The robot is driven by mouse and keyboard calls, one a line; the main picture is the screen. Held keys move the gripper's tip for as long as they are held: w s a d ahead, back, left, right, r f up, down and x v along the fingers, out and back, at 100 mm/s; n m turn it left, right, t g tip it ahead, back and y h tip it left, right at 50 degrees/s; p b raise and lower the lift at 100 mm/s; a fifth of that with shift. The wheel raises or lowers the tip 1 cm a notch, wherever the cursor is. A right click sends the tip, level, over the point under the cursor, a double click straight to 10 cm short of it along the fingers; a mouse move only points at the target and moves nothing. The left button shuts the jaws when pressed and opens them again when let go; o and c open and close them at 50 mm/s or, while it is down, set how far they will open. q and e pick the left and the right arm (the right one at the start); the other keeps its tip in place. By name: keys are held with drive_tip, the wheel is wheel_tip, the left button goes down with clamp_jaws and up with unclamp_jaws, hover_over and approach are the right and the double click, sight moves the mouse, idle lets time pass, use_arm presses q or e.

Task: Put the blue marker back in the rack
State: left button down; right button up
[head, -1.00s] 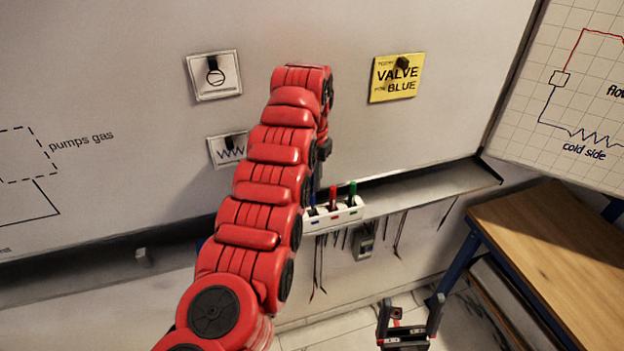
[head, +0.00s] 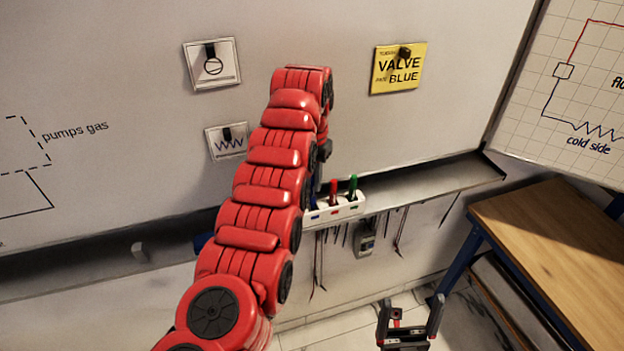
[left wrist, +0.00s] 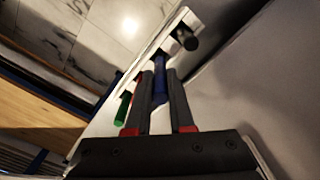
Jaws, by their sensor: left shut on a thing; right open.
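The blue marker (left wrist: 160,88) is between the fingers of my left gripper (left wrist: 160,76), which is shut on it. Its far end meets the white rack (left wrist: 150,48) in the left wrist view; I cannot tell how deep it sits. In the head view my left arm hides most of that gripper, and the rack (head: 345,210) shows just right of it. A red marker (head: 334,190) and a green marker (head: 352,188) stand in the rack. A dark marker-like end (left wrist: 185,38) shows at the rack's other end. My right gripper (head: 410,306) is open and empty, low in the head view.
The rack is on the whiteboard's ledge (head: 440,185). Thin tools and a small grey device (head: 365,243) hang below it. A yellow valve sign (head: 398,68) is on the board. A wooden table (head: 550,250) stands at the right.

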use_arm(q)
drive_tip(key=shift+f+b, duration=0.8)
drive_tip(key=shift+f, duration=0.2)
drive_tip(key=c, duration=0.7)
unclamp_jaws()
drive_tip(key=o, duration=0.5)
drive_tip(key=shift+o, duration=0.2)
